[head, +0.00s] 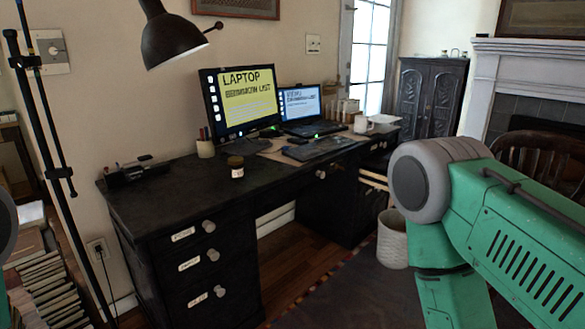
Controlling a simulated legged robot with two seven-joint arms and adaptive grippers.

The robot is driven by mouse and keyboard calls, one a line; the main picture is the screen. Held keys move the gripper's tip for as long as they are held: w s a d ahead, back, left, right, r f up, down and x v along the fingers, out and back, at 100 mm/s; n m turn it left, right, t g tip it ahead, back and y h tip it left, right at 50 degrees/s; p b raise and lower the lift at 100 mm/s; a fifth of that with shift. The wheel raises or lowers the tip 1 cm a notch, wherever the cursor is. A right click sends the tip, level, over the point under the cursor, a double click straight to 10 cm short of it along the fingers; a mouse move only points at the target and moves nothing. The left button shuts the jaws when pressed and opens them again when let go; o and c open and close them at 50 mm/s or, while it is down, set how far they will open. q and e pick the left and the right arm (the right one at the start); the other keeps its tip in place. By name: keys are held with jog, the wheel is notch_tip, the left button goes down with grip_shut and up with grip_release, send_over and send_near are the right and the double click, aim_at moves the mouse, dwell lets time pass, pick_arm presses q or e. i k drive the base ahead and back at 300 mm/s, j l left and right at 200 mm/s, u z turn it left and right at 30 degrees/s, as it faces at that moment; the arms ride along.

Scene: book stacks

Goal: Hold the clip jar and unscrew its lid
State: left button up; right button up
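A small jar (237,171) stands upright on the black desk (185,195), near its front edge and left of the laptop. It has a dark lid (235,160) and a pale label, and the lid sits on top of it. Its contents are too small to tell. My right arm (500,235) fills the right side of the head view, but its gripper is out of the picture. Only a sliver of my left arm shows at the left edge, and its gripper is not in view either. Nothing touches the jar.
A monitor (240,97), a laptop (300,104), a pen cup (205,148) and a white mug (361,124) stand farther back. A black desk lamp (172,38) hangs above. A white bin (392,240) stands on the floor. The desktop left of the jar is mostly clear.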

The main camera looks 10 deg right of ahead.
aim_at(236, 172)
jog(key=i+l+u, duration=0.15)
jog(key=u, duration=0.3)
jog(key=i+l+u, duration=0.1)
jog(key=l+u, duration=0.3)
jog(key=i+l+u, duration=0.1)
jog(key=l+u, duration=0.35)
jog(key=j, duration=0.1)
